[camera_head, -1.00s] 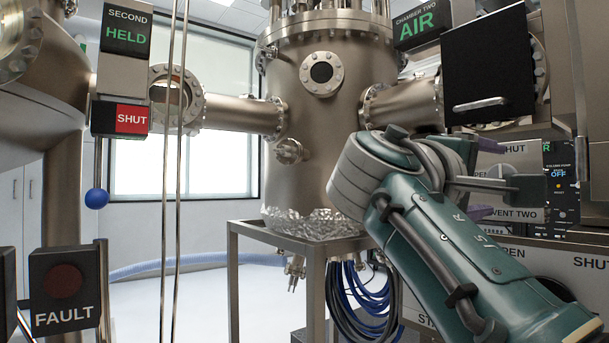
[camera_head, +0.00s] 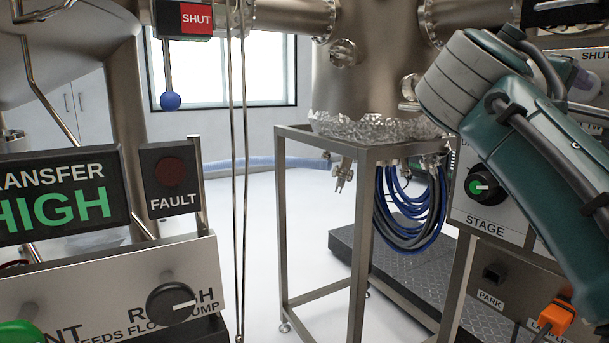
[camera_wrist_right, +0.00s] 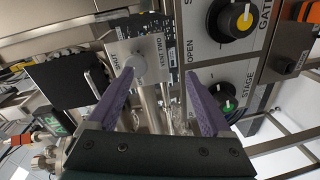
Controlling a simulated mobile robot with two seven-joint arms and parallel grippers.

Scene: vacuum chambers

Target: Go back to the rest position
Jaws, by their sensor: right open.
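My right arm, teal and grey, crosses the right side of the head view, and its forearm hides most of my right gripper there. In the right wrist view my right gripper (camera_wrist_right: 159,85) shows two purple fingers spread wide apart with nothing between them. Beyond the fingers are a vent two plate (camera_wrist_right: 143,60) with a pale knob and a panel with a gate knob (camera_wrist_right: 236,19). The fingers look clear of the knobs, though the depth is hard to judge. My left gripper is not in view.
The stage knob (camera_head: 485,187) sits near my right forearm. A metal frame stand (camera_head: 366,220) holds a foil-wrapped chamber bottom (camera_head: 375,126), with blue hoses hanging. A transfer panel (camera_head: 110,290) and a fault lamp (camera_head: 171,172) stand at left. Pale floor is free in between.

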